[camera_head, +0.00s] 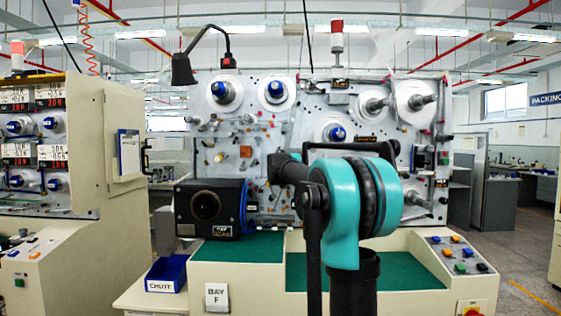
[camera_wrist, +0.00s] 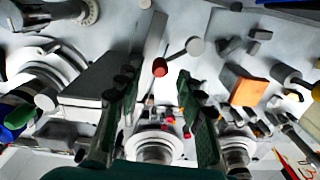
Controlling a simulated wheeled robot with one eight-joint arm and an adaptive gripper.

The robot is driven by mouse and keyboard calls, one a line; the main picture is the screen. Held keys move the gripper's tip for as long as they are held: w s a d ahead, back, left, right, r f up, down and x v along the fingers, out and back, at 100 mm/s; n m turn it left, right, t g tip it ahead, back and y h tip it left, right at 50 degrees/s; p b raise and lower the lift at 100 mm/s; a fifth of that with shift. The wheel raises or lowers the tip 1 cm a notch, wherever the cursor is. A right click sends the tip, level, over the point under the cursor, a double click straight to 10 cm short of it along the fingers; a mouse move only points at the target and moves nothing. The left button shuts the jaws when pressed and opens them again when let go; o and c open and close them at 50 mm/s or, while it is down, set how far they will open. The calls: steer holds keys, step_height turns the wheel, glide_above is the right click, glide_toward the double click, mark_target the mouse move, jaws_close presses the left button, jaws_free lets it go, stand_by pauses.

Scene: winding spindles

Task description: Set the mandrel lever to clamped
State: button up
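In the wrist view my gripper (camera_wrist: 156,78) is open, its two dark fingers apart with nothing held between them. Just beyond the fingertips is a lever-like rod with a red knob (camera_wrist: 159,67), running up and right to a grey round end. I cannot tell for sure that it is the mandrel lever, nor its setting. Silver spindle hubs (camera_wrist: 155,148) show lower, between and beyond the fingers. In the head view, the upright winding panel (camera_head: 258,125) carries several spindles, such as a blue-tipped one (camera_head: 220,91). My arm hides part of the panel and my gripper there.
An orange block (camera_wrist: 244,88) and several pegs stick out near the right finger. In the head view a black box (camera_head: 207,206) stands left of my arm, by a blue bin (camera_head: 166,273). A button panel (camera_head: 459,254) is at the right. A lamp (camera_head: 182,70) overhangs the panel.

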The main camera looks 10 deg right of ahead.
steer(key=shift+x, duration=1.3)
jaws_close()
